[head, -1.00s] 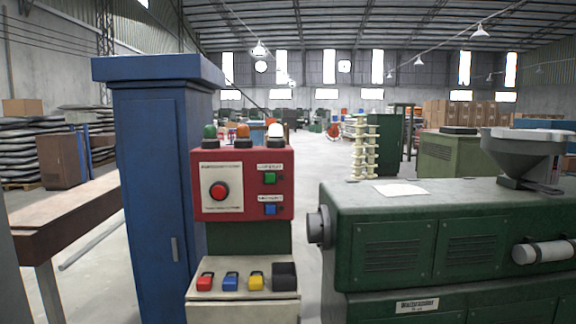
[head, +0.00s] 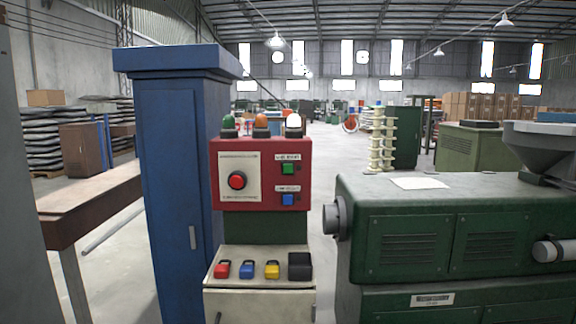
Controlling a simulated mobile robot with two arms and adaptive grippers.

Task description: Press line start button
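A red control box (head: 261,174) stands straight ahead in the head view, on a dark green post. It carries a large round red button (head: 237,181) on a pale plate at its left. Green, orange and lit white lamps (head: 293,122) are on top. Below is a cream shelf (head: 260,283) with red, blue and yellow padlock-like pieces and a dark box. Neither of my grippers is in view.
A tall blue cabinet (head: 180,180) stands close on the left of the control box. A dark green machine (head: 430,240) with a round knob stands on the right. A brown bench (head: 90,205) is at far left. Open floor lies behind, with cream spools (head: 381,140) stacked there.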

